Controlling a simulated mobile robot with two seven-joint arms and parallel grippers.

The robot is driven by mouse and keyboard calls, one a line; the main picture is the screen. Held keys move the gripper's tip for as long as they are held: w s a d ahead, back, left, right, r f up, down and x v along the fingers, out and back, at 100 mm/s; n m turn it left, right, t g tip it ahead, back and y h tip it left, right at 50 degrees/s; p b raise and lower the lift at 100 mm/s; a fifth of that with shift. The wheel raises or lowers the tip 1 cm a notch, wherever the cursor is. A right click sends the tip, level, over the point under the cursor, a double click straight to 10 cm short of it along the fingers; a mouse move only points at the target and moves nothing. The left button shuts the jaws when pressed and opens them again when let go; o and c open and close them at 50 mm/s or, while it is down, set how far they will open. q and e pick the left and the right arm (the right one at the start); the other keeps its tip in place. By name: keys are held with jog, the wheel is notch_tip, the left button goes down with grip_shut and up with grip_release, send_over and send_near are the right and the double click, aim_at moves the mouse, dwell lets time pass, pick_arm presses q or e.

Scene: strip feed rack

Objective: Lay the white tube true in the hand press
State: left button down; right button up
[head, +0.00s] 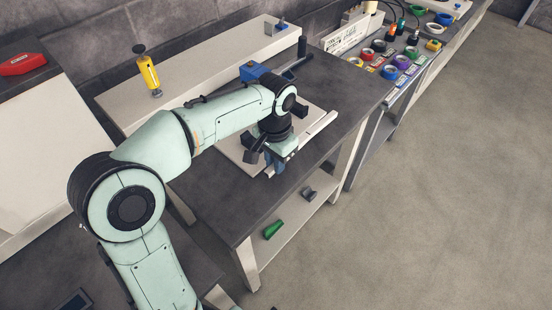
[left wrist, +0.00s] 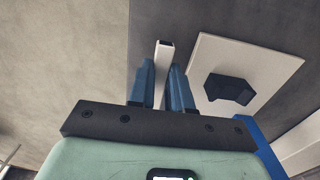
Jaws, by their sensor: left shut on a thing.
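The white tube (head: 320,124) is a slim square-ended bar. My left gripper (head: 274,163) is shut on it, and its end shows between the two blue fingers in the left wrist view (left wrist: 164,57). The hand press has a pale base plate (head: 229,148), a blue block (head: 252,71) and a black lever (head: 298,62). In the left wrist view the plate (left wrist: 265,60) carries a black block (left wrist: 229,88). The tube is beside the plate's front edge, not between the press parts. My left arm hides much of the press. My right gripper is not in view.
A dark bench top (head: 345,88) lies around the press. Behind it is a long pale ledge (head: 185,76) with a yellow cylinder (head: 149,75). A green piece (head: 272,230) and a grey piece (head: 309,193) lie on the lower shelf. Coloured rings stand at the back right.

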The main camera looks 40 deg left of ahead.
pick_arm(q)
jog(key=shift+w, duration=0.15)
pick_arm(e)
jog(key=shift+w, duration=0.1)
pick_arm(q)
jog(key=shift+r, duration=0.1)
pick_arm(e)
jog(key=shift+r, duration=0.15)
pick_arm(q)
jog(key=shift+w+a+p, duration=0.2)
jog(key=shift+a+p, duration=0.65)
jog(key=shift+a, duration=2.05)
jog(key=shift+w+a+p, duration=0.15)
jog(key=shift+a+p, duration=0.35)
jog(key=shift+a, duration=0.95)
jog(key=shift+w+a+p, duration=0.1)
jog(key=shift+a+p, duration=0.35)
jog(key=shift+a, duration=1.1)
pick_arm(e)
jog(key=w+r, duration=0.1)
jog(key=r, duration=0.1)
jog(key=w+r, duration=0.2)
